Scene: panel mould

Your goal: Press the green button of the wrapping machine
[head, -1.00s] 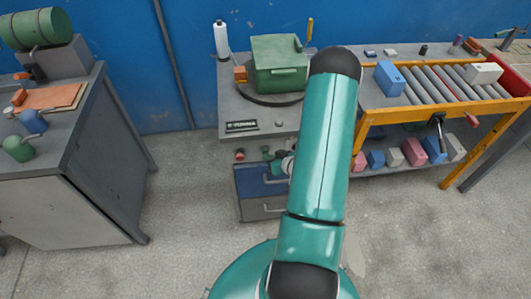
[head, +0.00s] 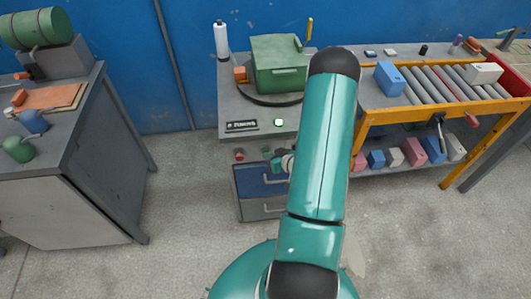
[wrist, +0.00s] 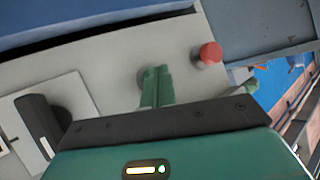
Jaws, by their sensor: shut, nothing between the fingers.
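The wrapping machine (head: 228,127) is a grey bench unit with a dark turntable. Its pale front panel (wrist: 105,70) fills much of the wrist view. My gripper (wrist: 156,72) is shut and empty, its green fingertips at the panel over a round grey rim (wrist: 143,77). The fingers hide what is inside that rim, so I cannot make out the green button itself. A red button (wrist: 210,54) sits right of the fingers, apart from them; it also shows in the head view (head: 239,155). A small lamp (head: 278,122) on the machine's top glows greenish white.
A green box (head: 278,66) and a white bottle (head: 221,40) stand on the machine. A roller conveyor (head: 435,82) adjoins at right. A grey cabinet (head: 70,190) stands at left, with clear floor between. A black-handled part (wrist: 38,122) lies left of my fingers.

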